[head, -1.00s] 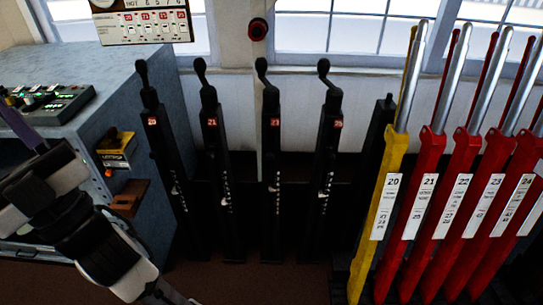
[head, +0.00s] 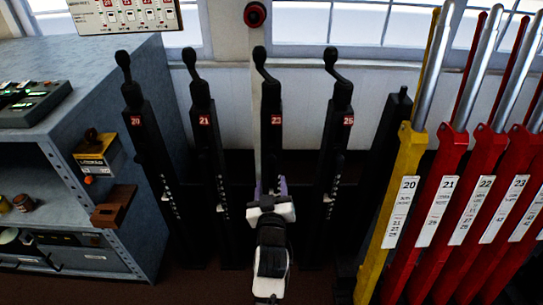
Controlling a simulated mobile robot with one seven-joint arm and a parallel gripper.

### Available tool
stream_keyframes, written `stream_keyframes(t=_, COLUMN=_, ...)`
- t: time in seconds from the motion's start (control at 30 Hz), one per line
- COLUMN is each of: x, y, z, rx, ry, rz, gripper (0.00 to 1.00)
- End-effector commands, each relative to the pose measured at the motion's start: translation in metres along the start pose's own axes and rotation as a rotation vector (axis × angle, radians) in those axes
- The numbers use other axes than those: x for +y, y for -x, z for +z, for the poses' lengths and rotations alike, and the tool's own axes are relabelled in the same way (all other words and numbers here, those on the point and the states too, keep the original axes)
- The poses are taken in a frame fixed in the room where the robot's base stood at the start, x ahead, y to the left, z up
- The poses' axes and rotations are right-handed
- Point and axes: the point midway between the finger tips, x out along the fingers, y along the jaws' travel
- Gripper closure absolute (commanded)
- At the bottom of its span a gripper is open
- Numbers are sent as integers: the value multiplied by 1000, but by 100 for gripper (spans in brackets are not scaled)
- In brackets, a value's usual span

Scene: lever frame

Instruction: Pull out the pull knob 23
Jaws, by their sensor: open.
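The black post marked 23 (head: 271,145) stands upright with a curved crank handle (head: 263,63) on top and a red number plate (head: 276,119). My gripper (head: 270,188) is in front of this post's lower half, its two purple fingers apart, one on each side of the post's front face as seen here. The small pull knob on post 23 is hidden behind my gripper and wrist. I cannot tell whether the fingers touch it.
Similar posts 20 (head: 151,150), 21 (head: 208,150) and 25 (head: 338,150) stand on both sides. A yellow lever (head: 396,195) and several red levers (head: 445,190) fill the right. A blue-grey cabinet (head: 110,90) with a wooden bracket (head: 113,207) is at left.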

Motion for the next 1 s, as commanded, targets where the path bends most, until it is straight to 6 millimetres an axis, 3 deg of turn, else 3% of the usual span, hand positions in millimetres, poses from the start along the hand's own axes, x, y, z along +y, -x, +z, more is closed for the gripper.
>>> stream_keyframes(t=0.5, x=1, y=-96, z=-4, rx=3, ry=4, rz=0, gripper=52)
stream_keyframes(t=0.7, x=0, y=-113, z=-2, rx=3, ry=2, rz=-1, gripper=52)
stream_keyframes(t=1.0, x=0, y=-117, z=-2, rx=3, ry=1, rz=0, gripper=52)
